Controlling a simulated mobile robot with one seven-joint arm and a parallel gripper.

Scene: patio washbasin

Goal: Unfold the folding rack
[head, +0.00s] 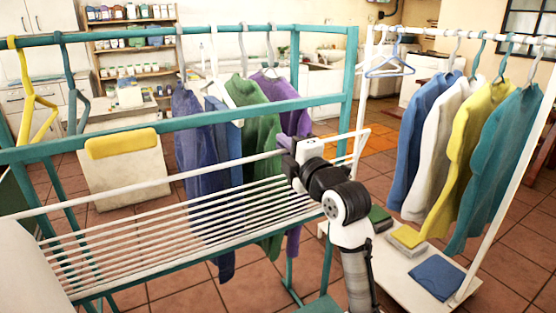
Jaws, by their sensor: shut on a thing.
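The folding rack (180,233) is a panel of thin parallel white rods on a teal stand at the front left and middle. A thicker white rail (150,181) runs above the rods, from the left edge to the right of my gripper. My gripper (286,147) is at the right part of this rail and is shut on it. Its fingers are small and partly hidden by the wrist. The rods slope up to the right beneath the rail, and my arm covers part of their right end.
The teal stand (240,112) carries hangers, a yellow cloth (122,143) and several garments, such as a green shirt (258,130). A white clothes rack (490,190) with several garments stands right, with folded cloths on its base. Tiled floor shows between them.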

